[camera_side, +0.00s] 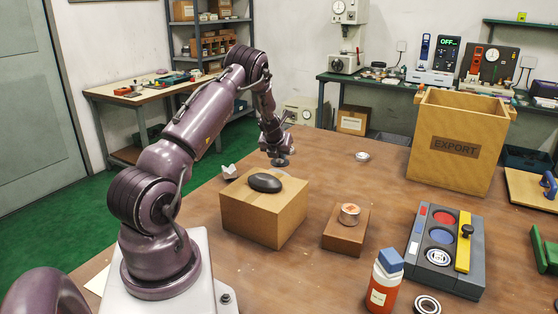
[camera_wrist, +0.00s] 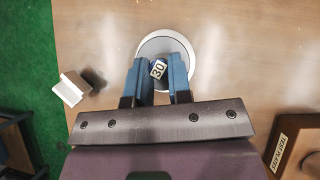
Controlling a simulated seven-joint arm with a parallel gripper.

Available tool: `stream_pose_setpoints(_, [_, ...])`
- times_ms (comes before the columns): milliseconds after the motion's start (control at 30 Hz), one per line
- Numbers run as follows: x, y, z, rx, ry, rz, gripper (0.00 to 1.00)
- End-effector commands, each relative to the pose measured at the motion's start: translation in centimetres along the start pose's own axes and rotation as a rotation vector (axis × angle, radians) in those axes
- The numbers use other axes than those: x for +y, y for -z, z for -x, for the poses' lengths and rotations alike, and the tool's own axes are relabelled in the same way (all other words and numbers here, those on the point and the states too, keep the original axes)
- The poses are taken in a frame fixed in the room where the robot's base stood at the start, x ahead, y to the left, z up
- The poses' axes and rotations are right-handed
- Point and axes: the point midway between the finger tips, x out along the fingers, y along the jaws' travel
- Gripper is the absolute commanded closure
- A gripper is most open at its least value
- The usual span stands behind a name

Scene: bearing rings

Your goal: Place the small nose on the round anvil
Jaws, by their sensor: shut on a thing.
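My gripper (camera_wrist: 158,68) is shut on a small dark piece marked "30" (camera_wrist: 158,69), which looks like the small nose. In the side view my gripper (camera_side: 279,150) points down behind the cardboard box, with a dark disc-like end (camera_side: 279,162) beneath it. A round grey disc with a pale rim (camera_wrist: 166,42), seemingly the round anvil, lies below the fingers in the wrist view. The held piece appears over the disc's lower left part. The fingers hide part of the disc, and I cannot tell whether the piece touches it.
A cardboard box (camera_side: 250,217) with a dark oval object (camera_side: 265,183) stands in front of my gripper. A pale angular piece (camera_wrist: 70,88) lies to the left. A small metal part (camera_side: 362,156) lies to the right.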

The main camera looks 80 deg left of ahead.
Motion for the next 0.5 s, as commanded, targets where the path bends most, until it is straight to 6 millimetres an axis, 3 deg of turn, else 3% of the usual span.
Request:
stream_pose_setpoints(167, [0.1, 1.4, -1.8, 0.002, 0.0, 0.004, 1.0])
stream_pose_setpoints(500, [0.0, 1.6, -2.0, 0.0, 0.0, 0.002, 1.0])
